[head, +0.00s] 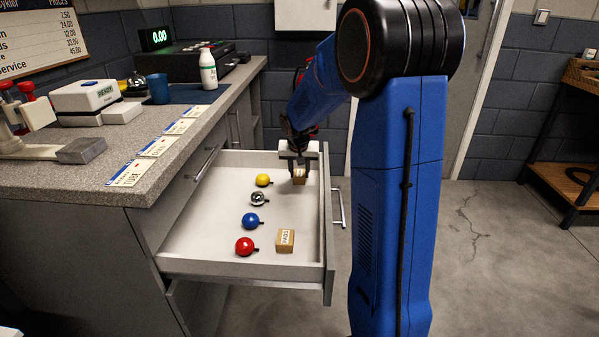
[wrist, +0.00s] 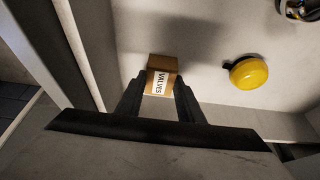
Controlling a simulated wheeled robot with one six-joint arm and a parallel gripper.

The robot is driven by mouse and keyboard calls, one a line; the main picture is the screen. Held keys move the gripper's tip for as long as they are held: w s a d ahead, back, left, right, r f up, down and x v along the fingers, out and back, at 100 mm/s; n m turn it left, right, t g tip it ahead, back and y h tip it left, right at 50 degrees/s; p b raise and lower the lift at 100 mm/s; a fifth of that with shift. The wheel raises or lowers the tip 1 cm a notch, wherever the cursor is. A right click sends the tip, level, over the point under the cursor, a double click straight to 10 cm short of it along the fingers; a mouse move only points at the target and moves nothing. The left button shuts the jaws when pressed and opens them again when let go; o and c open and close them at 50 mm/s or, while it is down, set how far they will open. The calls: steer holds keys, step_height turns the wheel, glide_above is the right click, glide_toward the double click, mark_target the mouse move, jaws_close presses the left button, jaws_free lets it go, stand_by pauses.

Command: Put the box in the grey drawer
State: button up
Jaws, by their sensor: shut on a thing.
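The grey drawer (head: 200,240) is pulled out from the bench, with a light interior. My gripper (head: 299,174) is inside the drawer's outline at its far right corner, pointing down. It is shut on a small brown cardboard box (head: 300,181). In the wrist view the box (wrist: 162,76) shows a white label reading VALVES, between the two dark fingers (wrist: 158,97). The box is at or just above the drawer floor; I cannot tell if it touches. A second brown box, labelled PADS (head: 285,240), lies in the drawer's near right part.
In the drawer stand a yellow bell (head: 264,180), a chrome bell (head: 259,199), a blue bell (head: 250,220) and a red bell (head: 245,246). The drawer's middle right floor is clear. The bench top (head: 120,170) holds labels, a bottle (head: 208,70) and a mug (head: 158,88).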

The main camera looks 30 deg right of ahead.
steer(key=o, duration=1.1)
steer(key=v, duration=1.2)
steer(key=shift+r, duration=0.2)
steer(key=shift+d, duration=0.1)
